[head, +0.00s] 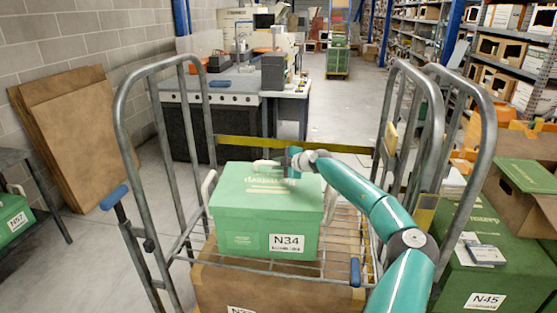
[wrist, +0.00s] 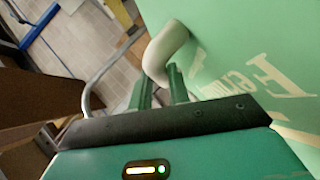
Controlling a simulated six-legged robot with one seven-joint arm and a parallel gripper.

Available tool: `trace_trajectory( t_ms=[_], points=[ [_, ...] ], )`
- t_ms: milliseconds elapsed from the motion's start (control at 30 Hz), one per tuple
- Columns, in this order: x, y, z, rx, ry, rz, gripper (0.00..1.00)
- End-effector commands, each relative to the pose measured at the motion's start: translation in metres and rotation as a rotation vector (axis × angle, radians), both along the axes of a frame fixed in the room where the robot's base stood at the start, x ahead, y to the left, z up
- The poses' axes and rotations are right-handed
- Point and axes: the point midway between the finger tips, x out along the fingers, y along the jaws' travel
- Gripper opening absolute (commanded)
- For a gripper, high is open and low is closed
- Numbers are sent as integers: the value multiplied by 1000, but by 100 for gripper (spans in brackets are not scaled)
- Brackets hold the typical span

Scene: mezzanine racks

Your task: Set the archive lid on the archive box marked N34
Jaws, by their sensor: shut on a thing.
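The green archive box marked N34 (head: 250,240) stands on a wire shelf of the cart, with a white label on its front. The green archive lid (head: 262,190), with pale lettering on its top, covers the box and looks level. I cannot tell whether a small gap remains under its rim. My gripper (head: 280,162) is at the lid's far side, shut on a white handle. In the wrist view, the fingers (wrist: 160,88) close at the lower end of the curved white handle (wrist: 165,48), beside the lid's green surface (wrist: 245,50).
A green box marked N45 (head: 478,275) stands at right, and one marked N57 (head: 15,222) at left. Brown boards (head: 72,135) lean on the wall. A workbench (head: 235,90) stands behind.

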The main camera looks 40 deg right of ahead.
Motion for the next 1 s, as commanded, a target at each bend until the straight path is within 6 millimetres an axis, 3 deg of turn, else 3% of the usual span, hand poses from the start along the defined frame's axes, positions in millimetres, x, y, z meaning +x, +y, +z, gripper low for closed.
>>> trace_trajectory(
  t_ms=[433, 867, 900, 1000],
  points=[
    [1, 0, -30, 1, -1, -1, 0],
    [1, 1, -35, -1, 0, 0, 0],
    [1, 1, -35, -1, 0, 0, 24],
    [1, 1, -35, -1, 0, 1, 44]
  ],
)
